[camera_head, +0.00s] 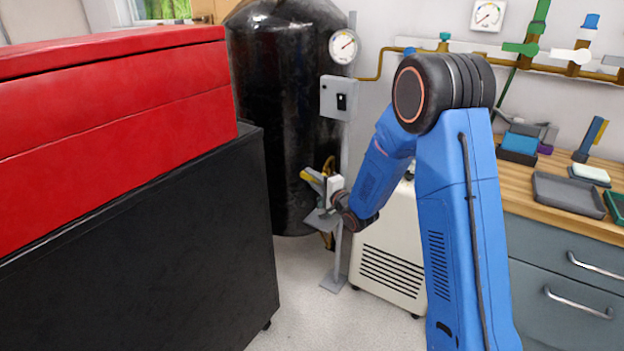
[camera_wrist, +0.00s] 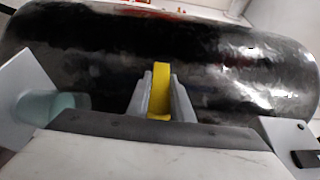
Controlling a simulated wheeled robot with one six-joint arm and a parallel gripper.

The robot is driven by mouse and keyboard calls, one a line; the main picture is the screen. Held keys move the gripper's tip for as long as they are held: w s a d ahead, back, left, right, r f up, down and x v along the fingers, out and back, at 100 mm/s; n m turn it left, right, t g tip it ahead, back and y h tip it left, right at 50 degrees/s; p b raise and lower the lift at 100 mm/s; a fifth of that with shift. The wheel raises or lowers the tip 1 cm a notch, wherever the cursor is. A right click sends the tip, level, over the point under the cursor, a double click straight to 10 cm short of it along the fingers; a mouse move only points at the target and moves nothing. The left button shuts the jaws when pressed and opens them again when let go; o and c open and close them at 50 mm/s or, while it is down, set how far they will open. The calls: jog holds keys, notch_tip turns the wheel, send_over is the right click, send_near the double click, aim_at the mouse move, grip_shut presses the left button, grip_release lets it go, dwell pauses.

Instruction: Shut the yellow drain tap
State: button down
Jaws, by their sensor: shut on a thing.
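The yellow drain tap (camera_head: 313,175) sits low in front of the black tank, at a small grey bracket on a post. Its yellow handle (camera_wrist: 161,88) shows in the wrist view between the two grey fingers. My gripper (camera_wrist: 159,95) is shut on this handle, with one finger on each side of it. In the head view my gripper (camera_head: 327,188) reaches the tap from the right. The fingers and wrist hide part of the tap's body, so I cannot tell how the handle is turned relative to its pipe.
The black tank (camera_head: 290,100) stands right behind the tap. A grey switch box (camera_head: 339,97) and a gauge (camera_head: 343,46) are above it. A red-and-black cabinet (camera_head: 130,240) stands at the left, a cream vented unit (camera_head: 392,250) at the right. Bare floor (camera_head: 310,320) lies between.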

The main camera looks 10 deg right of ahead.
dwell(0.3)
jog(key=c, duration=1.6)
grip_release()
jog(key=v, duration=1.2)
jog(key=shift+r, duration=0.1)
